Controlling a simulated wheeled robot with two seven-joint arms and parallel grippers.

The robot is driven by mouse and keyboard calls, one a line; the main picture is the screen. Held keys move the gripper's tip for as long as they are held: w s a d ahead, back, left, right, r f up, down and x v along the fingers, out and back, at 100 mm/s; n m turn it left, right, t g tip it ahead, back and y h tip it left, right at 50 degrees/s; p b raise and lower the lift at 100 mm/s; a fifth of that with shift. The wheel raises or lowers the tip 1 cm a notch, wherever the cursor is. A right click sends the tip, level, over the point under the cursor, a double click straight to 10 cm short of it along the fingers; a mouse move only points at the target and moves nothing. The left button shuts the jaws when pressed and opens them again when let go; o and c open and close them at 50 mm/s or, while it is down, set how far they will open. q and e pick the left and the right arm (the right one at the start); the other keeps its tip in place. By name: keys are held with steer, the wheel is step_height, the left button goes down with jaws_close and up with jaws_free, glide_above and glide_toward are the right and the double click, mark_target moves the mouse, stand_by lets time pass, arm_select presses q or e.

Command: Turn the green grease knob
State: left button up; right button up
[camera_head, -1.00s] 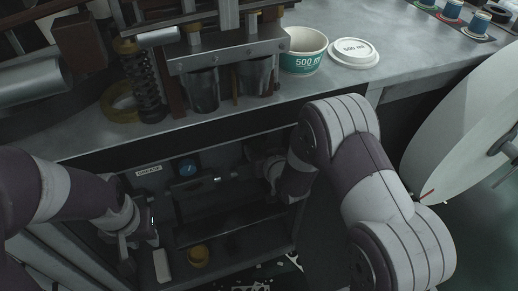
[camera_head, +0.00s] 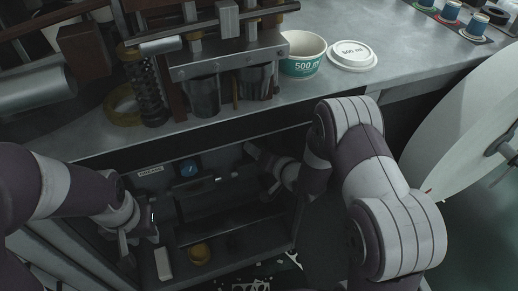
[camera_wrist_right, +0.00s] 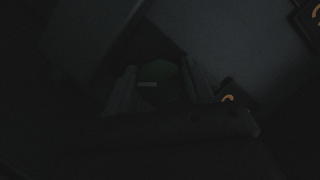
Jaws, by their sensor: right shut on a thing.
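The green grease knob (camera_wrist_right: 158,82) shows as a dim green, many-sided face with a pale bar on it, in the dark right wrist view. My right gripper (camera_wrist_right: 158,92) has a finger on each side of the knob and is shut on it. In the head view my right gripper (camera_head: 257,157) reaches into the open bay under the counter, its wrist tilted; the knob cannot be made out there. My left gripper (camera_head: 130,242) hangs at the bay's left side, pointing down; its fingers are too dark to judge.
Inside the bay are a small label (camera_head: 151,170), a blue gauge (camera_head: 189,168), a dark cylinder (camera_head: 215,197), a yellow round part (camera_head: 200,253) and a white block (camera_head: 163,263). The counter (camera_head: 400,75) above holds a 500 ml cup (camera_head: 303,66) and its lid (camera_head: 352,55).

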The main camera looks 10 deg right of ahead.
steer(key=shift+f, duration=0.1)
stand_by(0.4)
steer(key=o, duration=1)
